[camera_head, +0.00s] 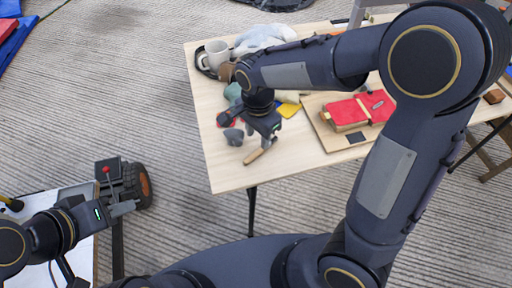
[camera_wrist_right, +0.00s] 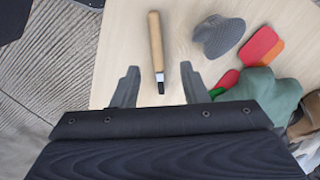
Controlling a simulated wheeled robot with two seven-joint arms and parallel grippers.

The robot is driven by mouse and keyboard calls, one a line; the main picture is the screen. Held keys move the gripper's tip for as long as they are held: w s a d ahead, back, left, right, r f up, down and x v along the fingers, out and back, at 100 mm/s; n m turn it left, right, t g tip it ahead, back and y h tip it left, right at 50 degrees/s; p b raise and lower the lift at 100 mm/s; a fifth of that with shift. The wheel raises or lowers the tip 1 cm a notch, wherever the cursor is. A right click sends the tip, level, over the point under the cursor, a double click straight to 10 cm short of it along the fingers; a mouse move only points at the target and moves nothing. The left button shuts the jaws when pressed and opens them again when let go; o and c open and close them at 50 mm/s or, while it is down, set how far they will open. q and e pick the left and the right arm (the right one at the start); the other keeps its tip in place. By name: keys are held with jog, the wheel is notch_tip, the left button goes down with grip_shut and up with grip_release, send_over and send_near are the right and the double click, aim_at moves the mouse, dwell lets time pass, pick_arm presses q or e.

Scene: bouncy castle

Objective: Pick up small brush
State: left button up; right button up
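A small tool with a pale wooden handle and a short dark end, which looks like the small brush (camera_wrist_right: 156,45), lies on the light wooden table. In the head view its handle (camera_head: 262,150) shows near the table's front edge, partly hidden by my right gripper (camera_head: 259,137). In the wrist view my right gripper (camera_wrist_right: 160,84) is open and empty, with the dark end of the tool seen between its fingertips. Whether they touch it I cannot tell. My left gripper (camera_head: 128,207) is at the lower left, away from the table; its finger opening is unclear.
A grey lump (camera_wrist_right: 218,36), a red and orange piece (camera_wrist_right: 262,46) and a green cloth (camera_wrist_right: 265,92) lie to the right of the tool.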

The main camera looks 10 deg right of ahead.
aim_at(259, 150)
jog(key=f, duration=0.6)
jog(key=shift+s+d+b, duration=0.1)
jog(key=shift+d+b, duration=0.15)
jog(key=shift+b, duration=0.1)
grip_shut()
